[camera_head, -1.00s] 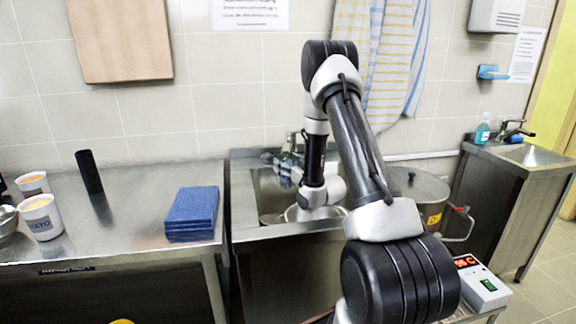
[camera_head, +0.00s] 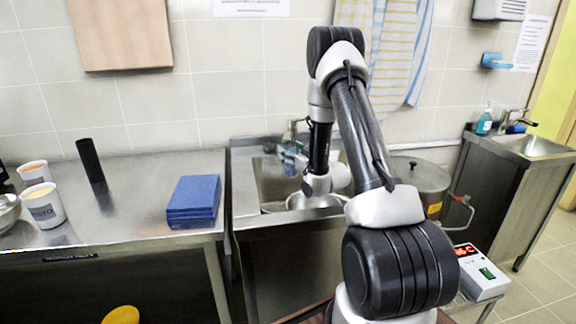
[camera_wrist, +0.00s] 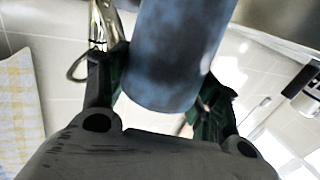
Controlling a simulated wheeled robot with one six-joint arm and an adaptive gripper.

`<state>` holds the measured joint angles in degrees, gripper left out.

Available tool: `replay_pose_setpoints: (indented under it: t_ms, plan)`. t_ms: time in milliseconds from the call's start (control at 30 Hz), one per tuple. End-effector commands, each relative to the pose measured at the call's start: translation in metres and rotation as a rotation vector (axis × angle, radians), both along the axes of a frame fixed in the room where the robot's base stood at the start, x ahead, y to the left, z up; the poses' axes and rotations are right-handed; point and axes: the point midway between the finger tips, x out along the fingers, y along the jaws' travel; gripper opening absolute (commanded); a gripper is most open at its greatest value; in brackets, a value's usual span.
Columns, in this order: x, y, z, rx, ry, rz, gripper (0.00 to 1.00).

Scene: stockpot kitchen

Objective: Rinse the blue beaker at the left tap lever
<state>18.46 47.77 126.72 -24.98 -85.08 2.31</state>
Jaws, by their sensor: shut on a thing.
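The blue beaker (camera_wrist: 180,50) fills the top middle of the wrist view, with a mottled dark blue wall. My gripper (camera_wrist: 165,82) is shut on it, one dark finger on each side. A shiny metal tap part (camera_wrist: 101,25) shows just left of the beaker in the wrist view; I cannot tell whether they touch. In the head view my wrist is over the sink (camera_head: 247,205), and my arm hides much of the basin and tap. The beaker's contents and the lever's position cannot be made out.
A blue stack of cloths or sponges (camera_head: 193,202) lies on the steel counter (camera_head: 130,190) left of the sink. White tubs (camera_head: 43,206) and a black cylinder (camera_head: 90,160) stand farther left. A large lidded pot (camera_head: 420,178) stands right of the sink. A second basin (camera_head: 540,148) is far right.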

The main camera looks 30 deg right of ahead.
Motion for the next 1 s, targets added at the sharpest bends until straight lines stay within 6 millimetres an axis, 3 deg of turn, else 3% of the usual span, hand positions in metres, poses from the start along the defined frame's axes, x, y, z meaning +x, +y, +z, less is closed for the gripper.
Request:
replay_pose_setpoints:
  t_ms: [400,1000]
  plan:
    - [0.002,0.011,0.000,0.000,0.000,0.001,0.40]
    - [0.000,-0.001,0.000,0.000,-0.001,0.000,0.40]
